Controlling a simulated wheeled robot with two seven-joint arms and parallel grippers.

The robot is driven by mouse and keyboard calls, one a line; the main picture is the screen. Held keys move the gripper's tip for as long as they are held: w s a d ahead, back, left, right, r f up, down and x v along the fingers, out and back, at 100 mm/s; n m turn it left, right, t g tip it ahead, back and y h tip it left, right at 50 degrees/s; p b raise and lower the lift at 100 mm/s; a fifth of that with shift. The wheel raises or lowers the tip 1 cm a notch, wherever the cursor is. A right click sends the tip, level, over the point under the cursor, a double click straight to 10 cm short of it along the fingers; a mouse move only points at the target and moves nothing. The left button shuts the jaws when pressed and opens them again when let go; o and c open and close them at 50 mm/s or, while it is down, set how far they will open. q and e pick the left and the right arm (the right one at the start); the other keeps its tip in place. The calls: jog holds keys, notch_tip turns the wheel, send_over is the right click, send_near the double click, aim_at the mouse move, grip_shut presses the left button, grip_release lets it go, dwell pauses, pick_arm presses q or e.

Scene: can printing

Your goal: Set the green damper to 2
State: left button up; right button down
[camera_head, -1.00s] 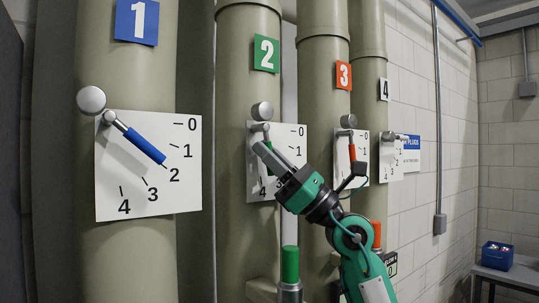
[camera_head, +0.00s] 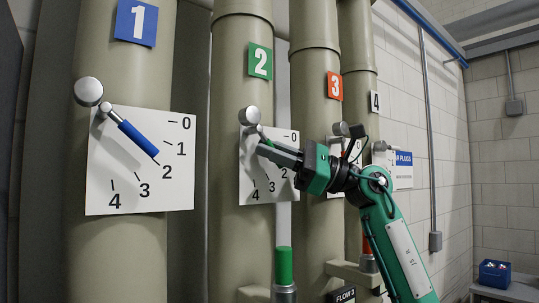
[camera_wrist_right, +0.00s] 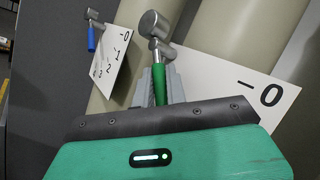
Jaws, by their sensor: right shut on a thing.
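The green damper is on the pipe with the green 2 sign (camera_head: 260,60). Its round metal hub (camera_head: 249,116) sits above a white dial plate (camera_head: 252,170) marked 0 to 4. Its green handle (camera_head: 269,143) slants down and right from the pivot; the gripper hides its lower end, so the exact mark cannot be read. My right gripper (camera_head: 268,150) comes in from the right across the dial, shut on this handle. In the right wrist view the green handle (camera_wrist_right: 158,84) stands between the two grey fingers. My left gripper is not in view.
The blue damper handle (camera_head: 138,138) at left points near 2 on its own dial. The red 3 sign (camera_head: 334,86) and the number 4 sign (camera_head: 375,101) mark pipes to the right, partly behind my arm. A blue crate (camera_head: 495,273) stands at far right.

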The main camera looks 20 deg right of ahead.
jog(key=shift+w+d+r+n+g+h+p, duration=0.1)
jog(key=shift+d+r+n+g+h+p, duration=0.15)
jog(key=shift+n+g+h+p, duration=0.3)
jog(key=shift+h, duration=0.25)
jog(key=c, duration=1.7)
grip_release()
